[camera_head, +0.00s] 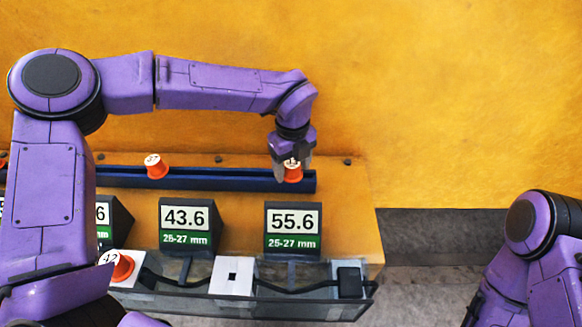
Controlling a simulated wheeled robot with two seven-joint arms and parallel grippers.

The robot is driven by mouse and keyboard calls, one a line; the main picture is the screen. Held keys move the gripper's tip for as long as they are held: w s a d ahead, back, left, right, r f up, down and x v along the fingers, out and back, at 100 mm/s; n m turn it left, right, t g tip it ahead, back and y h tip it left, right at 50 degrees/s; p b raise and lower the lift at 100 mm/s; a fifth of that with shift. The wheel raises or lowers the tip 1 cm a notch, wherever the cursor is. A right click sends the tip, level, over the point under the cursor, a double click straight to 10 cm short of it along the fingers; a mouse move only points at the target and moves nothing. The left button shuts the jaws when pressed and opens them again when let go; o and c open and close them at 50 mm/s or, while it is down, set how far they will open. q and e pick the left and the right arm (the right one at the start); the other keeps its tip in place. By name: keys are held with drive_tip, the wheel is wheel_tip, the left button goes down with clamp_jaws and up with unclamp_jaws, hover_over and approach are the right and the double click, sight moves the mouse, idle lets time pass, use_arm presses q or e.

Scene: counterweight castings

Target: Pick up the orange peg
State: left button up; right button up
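An orange peg (293,174) with a white marked top stands at the right end of the dark blue rail (225,180). My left gripper (293,168) points down over this peg, with a finger on each side of it. I cannot tell whether the fingers press on the peg or leave a small gap. A second orange peg (157,167) stands further left on the rail. A third orange peg (122,268) is on a white pad at lower left, partly behind my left arm. My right gripper is out of view.
The yellow area at right is clear.

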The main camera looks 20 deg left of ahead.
use_arm(q)
drive_tip(key=c, duration=0.9)
drive_tip(key=shift+w+r, duration=0.1)
drive_tip(key=shift+r, duration=0.5)
drive_tip(key=s+a+r+b, duration=0.5)
drive_tip(key=s+a+r, duration=0.4)
drive_tip(key=r, duration=0.3)
drive_tip(key=shift+s+a, duration=0.3)
drive_tip(key=shift+a, duration=0.35)
